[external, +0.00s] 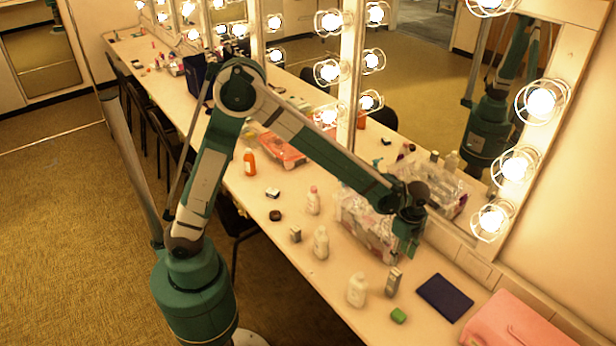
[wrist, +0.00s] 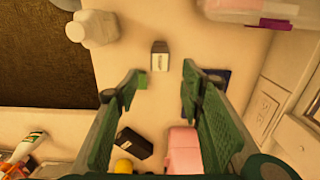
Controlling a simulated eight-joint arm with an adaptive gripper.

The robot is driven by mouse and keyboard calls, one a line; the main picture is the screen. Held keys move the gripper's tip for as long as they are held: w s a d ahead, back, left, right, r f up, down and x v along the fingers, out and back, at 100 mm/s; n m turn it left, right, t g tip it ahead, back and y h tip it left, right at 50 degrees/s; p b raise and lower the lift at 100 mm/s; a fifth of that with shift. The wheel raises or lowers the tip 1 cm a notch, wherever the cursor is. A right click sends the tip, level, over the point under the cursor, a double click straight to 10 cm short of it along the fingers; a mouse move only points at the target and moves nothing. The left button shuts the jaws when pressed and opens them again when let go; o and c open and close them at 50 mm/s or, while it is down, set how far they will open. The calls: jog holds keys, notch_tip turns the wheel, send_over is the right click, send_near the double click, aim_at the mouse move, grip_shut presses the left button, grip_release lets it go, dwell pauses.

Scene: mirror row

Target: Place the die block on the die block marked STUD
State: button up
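A grey, upright block (external: 393,282) stands on the counter near a white bottle and a green block. In the wrist view this grey block (wrist: 160,60) shows a dark face and lies ahead of my fingertips, between them in the picture. A smaller grey block (external: 295,234) stands further along the counter. I cannot read any marking, so I cannot tell which block is marked STUD. My gripper (external: 407,248) hangs above the counter by the clear box. In the wrist view my gripper (wrist: 160,82) is open, with nothing between its fingers.
White bottles (external: 356,290) (external: 320,243), a green block (external: 398,315), a navy flat case (external: 445,297) and a pink case (external: 520,325) are nearby. The clear box (external: 368,228) stands against the mirror side. A dark block (wrist: 134,143) lies by the pink case.

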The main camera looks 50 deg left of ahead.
dwell(0.3)
jog(key=s+a+r+n+t+h, duration=0.1)
jog(key=s+a+r+n+t, duration=0.2)
jog(key=a+r, duration=0.65)
jog(key=s+a+r+n, duration=0.2)
jog(key=a+r+n, duration=0.35)
jog(key=a, duration=0.75)
jog(key=s+a+r+n+t, duration=0.1)
jog(key=s+a+n, duration=0.3)
jog(key=s+a, duration=0.4)
jog(key=s+a+r+n+t+y, duration=0.1)
jog(key=s+a+r+n+t, duration=0.1)
jog(key=s+a+n, duration=0.3)
jog(key=s+a+t, duration=0.1)
jog(key=s+a, duration=0.3)
jog(key=a, duration=0.3)
